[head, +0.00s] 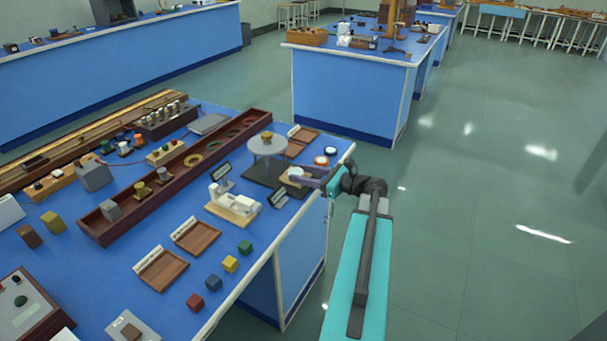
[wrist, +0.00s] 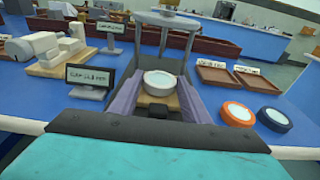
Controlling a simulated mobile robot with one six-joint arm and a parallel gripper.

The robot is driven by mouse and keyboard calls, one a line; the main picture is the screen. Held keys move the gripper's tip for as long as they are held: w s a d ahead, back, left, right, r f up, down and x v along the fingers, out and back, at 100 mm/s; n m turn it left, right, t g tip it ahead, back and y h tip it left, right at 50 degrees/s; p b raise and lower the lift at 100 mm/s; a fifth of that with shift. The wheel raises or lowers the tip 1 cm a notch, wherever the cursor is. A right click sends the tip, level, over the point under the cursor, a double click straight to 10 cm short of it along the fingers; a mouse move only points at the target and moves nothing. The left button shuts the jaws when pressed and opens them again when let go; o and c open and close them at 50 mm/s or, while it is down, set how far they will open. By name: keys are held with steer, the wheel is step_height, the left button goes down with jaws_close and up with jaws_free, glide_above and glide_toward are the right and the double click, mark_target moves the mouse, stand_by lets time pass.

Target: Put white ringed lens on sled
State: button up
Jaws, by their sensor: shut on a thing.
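The white ringed lens (wrist: 160,82) sits between the purple fingers of my gripper (wrist: 157,94) in the wrist view. The fingers are shut on it, one at each side. In the head view the white lens (head: 295,171) shows at the tip of my gripper (head: 302,179), near the bench's right edge. A tan wooden piece (wrist: 157,101) shows directly below the lens and may be the sled. I cannot tell whether the lens touches it. An orange ringed lens (wrist: 239,113) and a blue ringed lens (wrist: 274,118) lie to the right, apart from my gripper.
A round grey table (head: 267,144) on a dark base stands just behind my gripper. A black sign (wrist: 90,76) and a white device on a wooden base (head: 232,205) stand to the left. Brown trays (wrist: 220,74) lie behind the two loose lenses. The bench's front edge is close.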

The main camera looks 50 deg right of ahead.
steer(key=shift+f, duration=0.1)
steer(key=o, duration=1)
steer(key=shift+o, duration=0.2)
steer(key=b+v, duration=0.1)
steer(key=v, duration=1.1)
stand_by(0.4)
